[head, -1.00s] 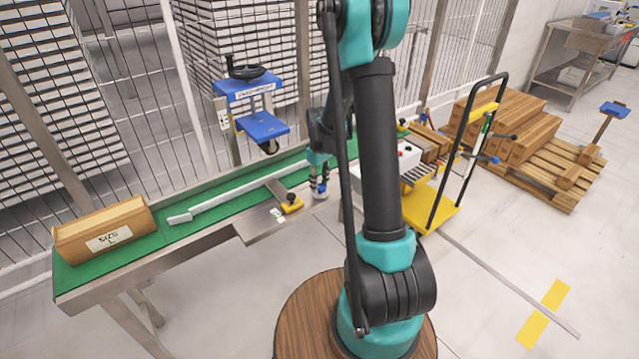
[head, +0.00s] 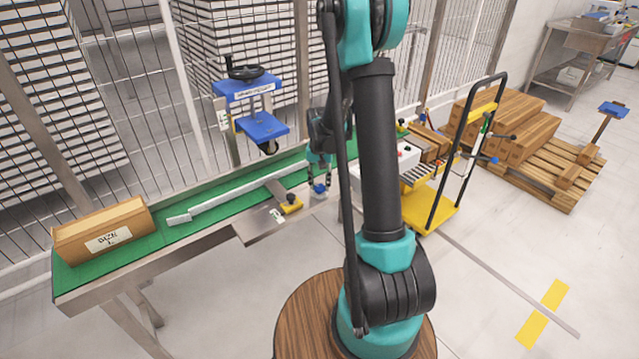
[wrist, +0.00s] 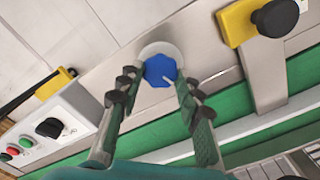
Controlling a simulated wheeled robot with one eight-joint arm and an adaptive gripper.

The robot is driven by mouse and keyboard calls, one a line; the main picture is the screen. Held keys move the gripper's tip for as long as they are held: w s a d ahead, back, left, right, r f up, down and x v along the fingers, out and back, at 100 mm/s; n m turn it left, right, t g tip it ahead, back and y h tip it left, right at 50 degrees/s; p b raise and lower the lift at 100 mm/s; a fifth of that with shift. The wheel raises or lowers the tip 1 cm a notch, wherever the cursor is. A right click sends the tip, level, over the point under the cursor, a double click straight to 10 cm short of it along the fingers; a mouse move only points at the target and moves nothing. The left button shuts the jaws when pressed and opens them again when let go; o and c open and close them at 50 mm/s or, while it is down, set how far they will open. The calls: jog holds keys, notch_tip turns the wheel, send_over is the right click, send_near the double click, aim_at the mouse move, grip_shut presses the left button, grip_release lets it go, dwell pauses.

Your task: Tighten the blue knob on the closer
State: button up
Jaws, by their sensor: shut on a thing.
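The blue knob (wrist: 160,70) has a white pointer line and sits on a round pale base (wrist: 153,50) on a metal plate. In the head view the blue knob (head: 319,188) shows at the conveyor's front edge, below my fingers. My gripper (wrist: 160,79) has one finger on each side of the knob and is shut on it. In the wrist view the pointer line slants toward the lower right. My gripper also shows in the head view (head: 319,178), partly behind my arm.
A yellow block with a black knob (wrist: 262,20) stands beside the plate. A white control box (wrist: 50,130) with coloured buttons is on the other side. The green conveyor (head: 215,200) carries a pale bar (head: 235,192) and a cardboard box (head: 100,232).

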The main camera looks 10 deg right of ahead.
aim_at(320, 187)
jog(key=shift+m, duration=1.9)
jog(key=o, duration=1.2)
jog(key=shift+c, duration=0.2)
notch_tip(320, 187, up, 12)
jog(key=shift+s, duration=0.1)
jog(key=s+f+n+t, duration=0.1)
jog(key=s+n+t, duration=0.1)
jog(key=s, duration=1)
jog(key=s+d+f+n+t, duration=0.1)
jog(key=s+n, duration=0.4)
jog(key=s, duration=0.7)
jog(key=shift+s+f+n+t, duration=0.3)
jog(key=shift+f+t, duration=0.3)
jog(key=shift+f, duration=0.2)
